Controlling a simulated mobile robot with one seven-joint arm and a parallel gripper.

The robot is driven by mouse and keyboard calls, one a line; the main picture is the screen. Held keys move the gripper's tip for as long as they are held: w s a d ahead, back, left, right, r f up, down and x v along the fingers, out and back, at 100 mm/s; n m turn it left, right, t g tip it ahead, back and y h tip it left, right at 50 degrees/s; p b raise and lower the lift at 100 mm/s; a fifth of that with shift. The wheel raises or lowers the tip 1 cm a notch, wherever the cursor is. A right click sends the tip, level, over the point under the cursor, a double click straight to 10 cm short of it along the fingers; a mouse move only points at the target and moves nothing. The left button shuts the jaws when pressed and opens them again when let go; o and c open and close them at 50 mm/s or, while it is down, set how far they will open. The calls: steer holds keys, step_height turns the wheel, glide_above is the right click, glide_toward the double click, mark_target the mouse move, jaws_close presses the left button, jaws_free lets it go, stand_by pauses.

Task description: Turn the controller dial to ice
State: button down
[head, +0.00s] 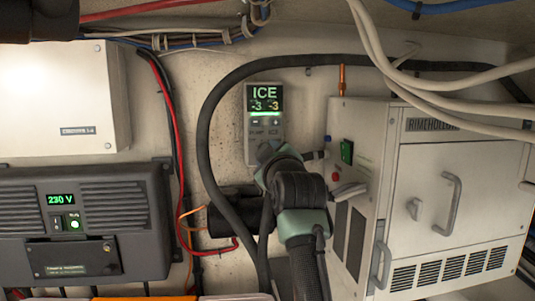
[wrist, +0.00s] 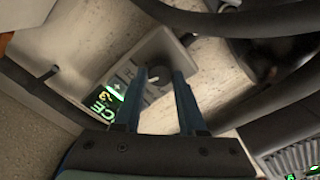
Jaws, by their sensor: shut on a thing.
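The controller (head: 252,122) is a small grey box on the back wall in the head view. Its lit display (head: 264,98) reads ICE, with -3 in green and -3 in orange below. In the wrist view the controller (wrist: 158,45) appears tilted, its display (wrist: 107,100) partly behind a finger. The dial (wrist: 154,76) shows between the fingertips of my gripper (wrist: 160,78), which is shut on it. In the head view my gripper (head: 268,152) covers the lower part of the controller, so the dial is hidden there.
A thick black hose (head: 205,130) loops around the controller's left and top. A white cabinet unit (head: 455,150) stands close on the right. A dark panel (head: 85,215) showing 230 V is at the left, with red and orange wires between. Pale cables hang at upper right.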

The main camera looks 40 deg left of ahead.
steer(key=shift+m, duration=0.3)
steer(key=shift+c, duration=2.4)
jaws_free()
steer(key=b+v, duration=0.6)
steer(key=v, duration=0.7)
steer(key=shift+f, duration=0.1)
